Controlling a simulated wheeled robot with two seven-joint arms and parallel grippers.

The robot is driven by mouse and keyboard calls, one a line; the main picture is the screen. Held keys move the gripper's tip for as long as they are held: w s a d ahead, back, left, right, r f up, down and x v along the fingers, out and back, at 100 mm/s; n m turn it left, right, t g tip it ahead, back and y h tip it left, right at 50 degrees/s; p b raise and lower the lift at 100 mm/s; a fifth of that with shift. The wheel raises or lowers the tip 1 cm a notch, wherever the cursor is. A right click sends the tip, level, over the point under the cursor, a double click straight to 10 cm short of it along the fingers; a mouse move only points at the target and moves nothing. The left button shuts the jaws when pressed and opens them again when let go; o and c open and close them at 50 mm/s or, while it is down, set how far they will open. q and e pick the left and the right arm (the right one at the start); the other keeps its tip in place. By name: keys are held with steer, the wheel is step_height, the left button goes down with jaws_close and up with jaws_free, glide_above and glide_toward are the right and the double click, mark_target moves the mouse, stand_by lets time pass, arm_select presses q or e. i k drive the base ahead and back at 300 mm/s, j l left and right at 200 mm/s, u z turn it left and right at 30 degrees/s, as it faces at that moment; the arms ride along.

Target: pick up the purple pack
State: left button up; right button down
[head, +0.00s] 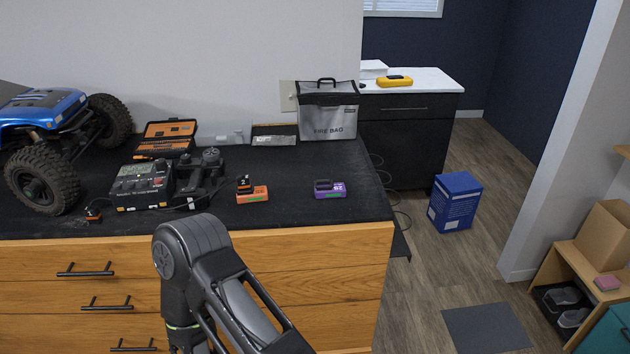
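The purple pack (330,191) lies on the black mat on top of the wooden cabinet, right of the middle, with a dark part on its upper side. An orange pack (252,196) of similar shape lies to its left. One of my arms rises from the bottom of the head view, in front of the drawers, and its links bend back down to the bottom edge. Neither of my grippers is in view. Nothing touches or covers the purple pack.
A charger (142,187) with a cable and a blue crawler (48,108) stand on the left. A grey fire bag (328,116) stands behind the purple pack. The mat (290,211) around the pack is clear. A blue box (455,203) stands on the floor at right.

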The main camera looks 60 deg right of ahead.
mark_target(324, 189)
steer(key=i+l+z, duration=0.2)
steer(key=i+j+z, duration=0.1)
steer(key=z, duration=2.05)
